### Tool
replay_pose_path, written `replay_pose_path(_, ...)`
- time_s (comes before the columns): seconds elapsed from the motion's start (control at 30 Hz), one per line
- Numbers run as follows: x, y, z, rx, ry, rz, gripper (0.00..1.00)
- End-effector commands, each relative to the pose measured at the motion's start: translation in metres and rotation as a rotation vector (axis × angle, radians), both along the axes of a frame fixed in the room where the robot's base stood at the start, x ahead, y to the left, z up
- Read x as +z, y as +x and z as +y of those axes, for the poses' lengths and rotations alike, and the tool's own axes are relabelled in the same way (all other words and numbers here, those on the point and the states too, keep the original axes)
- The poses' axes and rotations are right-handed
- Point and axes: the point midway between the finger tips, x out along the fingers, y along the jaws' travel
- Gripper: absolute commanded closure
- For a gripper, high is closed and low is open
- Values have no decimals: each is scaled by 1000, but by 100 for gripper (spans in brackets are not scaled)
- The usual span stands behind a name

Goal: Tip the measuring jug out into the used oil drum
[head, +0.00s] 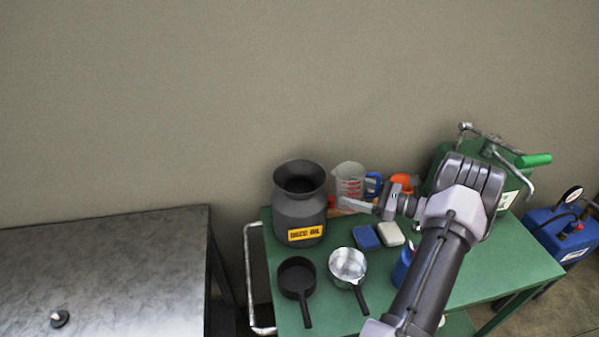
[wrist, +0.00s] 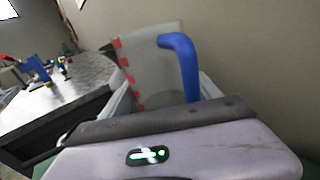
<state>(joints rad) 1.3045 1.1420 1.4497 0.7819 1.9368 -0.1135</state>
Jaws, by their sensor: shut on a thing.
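The measuring jug (head: 349,178) is clear with red markings and a blue handle. It looks about upright in the head view, just right of the used oil drum. My gripper (head: 356,204) reaches in from the right and is shut on the jug. In the wrist view the jug (wrist: 152,65) and its blue handle rise beyond my gripper (wrist: 165,98); the grip point itself is hidden. The used oil drum (head: 300,213) is a dark grey can with a wide open mouth and a yellow label. I cannot tell what the jug contains.
The green table (head: 345,317) also holds a dark pan (head: 296,275), a metal pan (head: 347,264), a blue block (head: 366,237), a white block (head: 391,233) and an orange item (head: 403,182). A green machine (head: 512,183) stands at right. A grey bench (head: 110,270) is at left.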

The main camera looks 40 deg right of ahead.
Motion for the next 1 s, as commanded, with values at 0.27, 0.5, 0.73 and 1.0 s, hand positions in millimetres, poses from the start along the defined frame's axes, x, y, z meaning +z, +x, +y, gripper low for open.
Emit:
replay_pose_path(0.27,23,4,3,0,-97,93,78)
replay_pose_path(0.5,54,8,8,1,-183,175,78)
replay_pose_path(0.73,76,12,13,0,-265,254,78)
replay_pose_path(1.0,90,18,19,1,-363,349,78)
